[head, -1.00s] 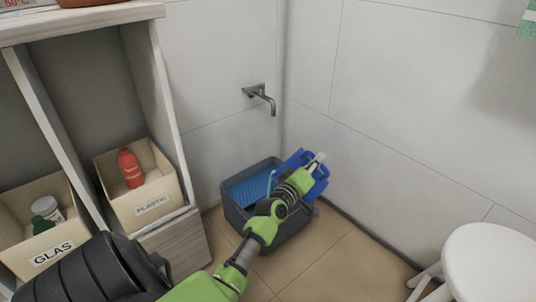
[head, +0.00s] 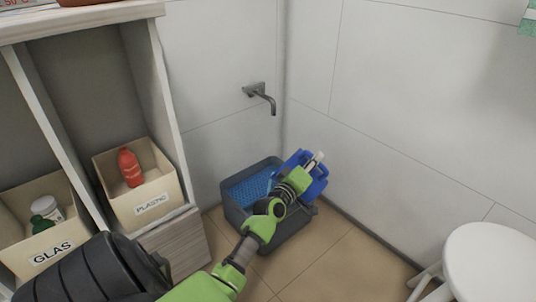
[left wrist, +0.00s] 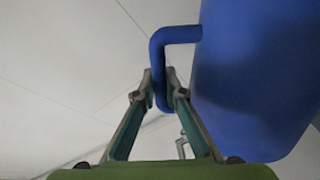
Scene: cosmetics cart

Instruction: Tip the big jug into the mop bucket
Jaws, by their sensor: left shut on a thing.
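The big blue jug (head: 318,188) is over the right side of the mop bucket in the head view and looks tilted. My left arm partly hides it. The dark grey mop bucket (head: 234,210) stands on the floor in the corner, with a blue perforated insert (head: 245,190) at its left. My left gripper (head: 308,172) is shut on the jug's handle; the left wrist view shows its fingers (left wrist: 160,88) around the handle, with the jug body (left wrist: 255,75) to the right. The jug's mouth and contents are hidden. My right gripper is not in view.
A wall tap (head: 262,95) is above the bucket. A shelf with bins labelled GLAS (head: 52,254) and PLASTIC (head: 150,208) stands at the left. A white stool (head: 490,258) is at the lower right. Bare tiled floor lies between.

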